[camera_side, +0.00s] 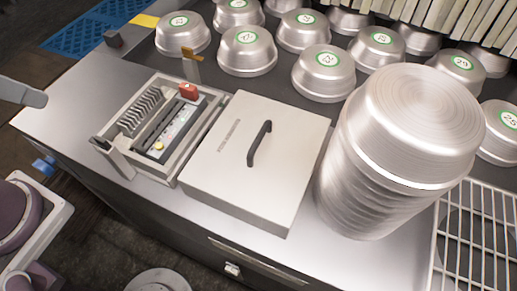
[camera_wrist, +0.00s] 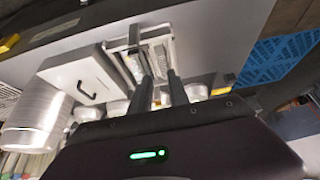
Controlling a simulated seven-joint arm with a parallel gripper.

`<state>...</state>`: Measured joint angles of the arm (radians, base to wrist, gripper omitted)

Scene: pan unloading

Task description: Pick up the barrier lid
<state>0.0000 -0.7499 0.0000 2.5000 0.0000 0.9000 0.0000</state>
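The barrier lid (camera_side: 225,175) is a square pale metal box-like cover with a black bar handle (camera_side: 259,144) on top. It sits flat on the metal counter in the middle of the side view. In the wrist view the lid (camera_wrist: 72,67) lies at the left, and its handle (camera_wrist: 87,91) is in plain sight. My gripper (camera_wrist: 159,77) shows in the wrist view as two dark fingers, apart with nothing between them. It is well away from the lid, and the fingers touch nothing that I can make out.
A metal tray (camera_side: 113,156) with a slotted rack, control panel and red part stands directly left of the lid. A tall stack of metal pans (camera_side: 355,185) stands close on its right, with a wire rack (camera_side: 478,235) beyond. Several upturned pans with green labels (camera_side: 247,62) stand behind.

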